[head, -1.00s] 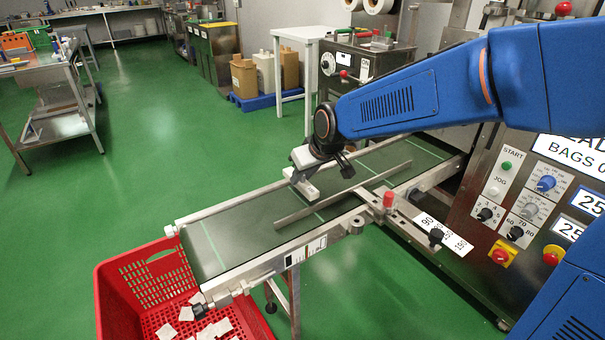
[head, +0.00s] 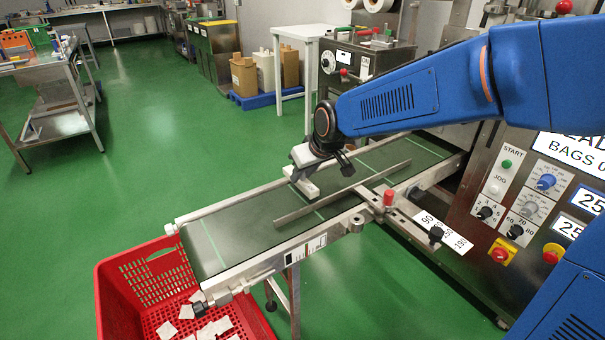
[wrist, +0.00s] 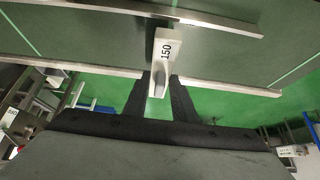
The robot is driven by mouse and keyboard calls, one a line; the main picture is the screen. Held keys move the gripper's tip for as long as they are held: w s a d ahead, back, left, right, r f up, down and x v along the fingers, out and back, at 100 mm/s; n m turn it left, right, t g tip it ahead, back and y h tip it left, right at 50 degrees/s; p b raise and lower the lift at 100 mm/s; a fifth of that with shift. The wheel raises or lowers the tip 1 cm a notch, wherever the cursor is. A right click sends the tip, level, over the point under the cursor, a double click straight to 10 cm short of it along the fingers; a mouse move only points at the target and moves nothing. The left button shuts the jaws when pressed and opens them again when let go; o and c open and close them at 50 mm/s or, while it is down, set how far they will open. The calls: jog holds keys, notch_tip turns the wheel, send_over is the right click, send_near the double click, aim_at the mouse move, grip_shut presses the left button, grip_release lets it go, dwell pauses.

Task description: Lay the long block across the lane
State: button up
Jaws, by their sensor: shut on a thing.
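The long block (wrist: 165,50) is pale grey and marked 150 in the wrist view. My gripper (wrist: 158,88) is shut on its near end, with a dark finger on either side. The block points crosswise over the green lane (wrist: 100,45), from the near rail towards the thin guide bar (wrist: 215,22). Its far end is close to that bar; I cannot tell if they touch. In the head view the block (head: 304,187) shows low over the belt (head: 245,218), below my gripper (head: 301,172). Whether it rests on the belt is unclear.
A red crate (head: 108,290) with several white teabags stands under the belt's near end. A red-knobbed clamp (head: 388,198) sits on the belt's right rail. The control cabinet (head: 480,235) is at right. Green floor is open at left.

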aim_at(305, 182)
jog(key=shift+f, duration=2.05)
jog(key=o, duration=1.2)
jog(key=shift+c, duration=0.2)
jog(key=v, duration=1.7)
jog(key=shift+r, duration=0.2)
jog(key=shift+s+d, duration=0.1)
jog(key=shift+d, duration=0.1)
jog(key=s+d+f+m+h, duration=0.1)
jog(key=s+d+f+m, duration=0.2)
jog(key=s+d, duration=0.8)
jog(key=s+d+f+m+h, duration=0.2)
jog(key=s+d+f, duration=0.4)
jog(key=s+d, duration=0.5)
jog(key=shift+s+d+m+g+h, duration=0.15)
jog(key=shift+d+m+g+h, duration=0.15)
jog(key=shift+d+m, duration=0.7)
